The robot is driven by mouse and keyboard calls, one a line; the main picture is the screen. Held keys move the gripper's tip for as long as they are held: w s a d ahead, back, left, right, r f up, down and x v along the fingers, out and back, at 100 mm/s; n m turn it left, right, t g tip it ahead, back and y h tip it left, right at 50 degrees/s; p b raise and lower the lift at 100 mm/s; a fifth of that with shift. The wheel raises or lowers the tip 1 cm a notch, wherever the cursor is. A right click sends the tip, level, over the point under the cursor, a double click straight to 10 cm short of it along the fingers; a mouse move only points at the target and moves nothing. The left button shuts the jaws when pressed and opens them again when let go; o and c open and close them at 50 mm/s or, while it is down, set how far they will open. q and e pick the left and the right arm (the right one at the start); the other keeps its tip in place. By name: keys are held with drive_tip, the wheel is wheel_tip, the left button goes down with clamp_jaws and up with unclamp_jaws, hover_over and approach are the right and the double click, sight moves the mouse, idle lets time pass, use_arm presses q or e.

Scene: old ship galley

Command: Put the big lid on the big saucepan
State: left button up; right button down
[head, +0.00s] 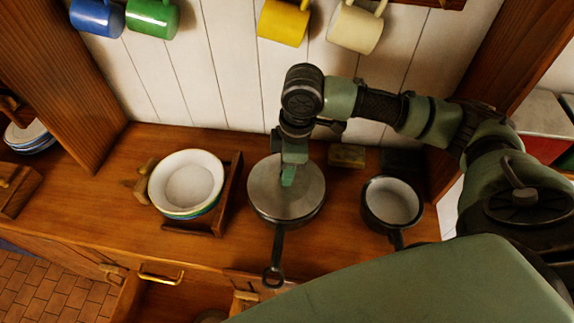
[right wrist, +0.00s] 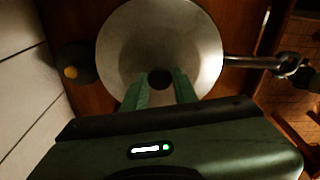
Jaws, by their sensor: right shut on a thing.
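The big lid (head: 265,197) is a grey metal disc and lies level over the big saucepan (head: 278,226), covering its mouth. The saucepan's dark long handle points to the front of the counter. My right gripper (head: 288,178) comes down from above and is shut on the lid's dark knob. In the right wrist view the green fingers (right wrist: 160,88) stand on either side of the knob, with the lid (right wrist: 160,35) filling the middle and the saucepan's handle (right wrist: 250,62) to the right. I cannot tell whether the lid rests fully on the rim. My left gripper is not in view.
A smaller open saucepan (head: 392,203) stands to the right. A stack of bowls (head: 188,180) in a wooden rack is to the left. A yellowish block (head: 347,155) lies near the wall. Mugs, including a yellow one (head: 283,22), hang above. A drawer (head: 165,300) is open below the counter.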

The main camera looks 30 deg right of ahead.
drive_tip(key=shift+s+p, duration=0.1)
drive_tip(key=shift+p, duration=1.05)
idle(1.1)
drive_tip(key=shift+f+p, duration=0.35)
drive_tip(key=shift+f, duration=0.05)
idle(0.8)
drive_tip(key=c, duration=1)
unclamp_jaws()
drive_tip(key=shift+r+p, duration=1.4)
drive_tip(key=shift+p, duration=0.25)
drive_tip(key=shift+r+p, duration=0.8)
drive_tip(key=shift+r, duration=1.3)
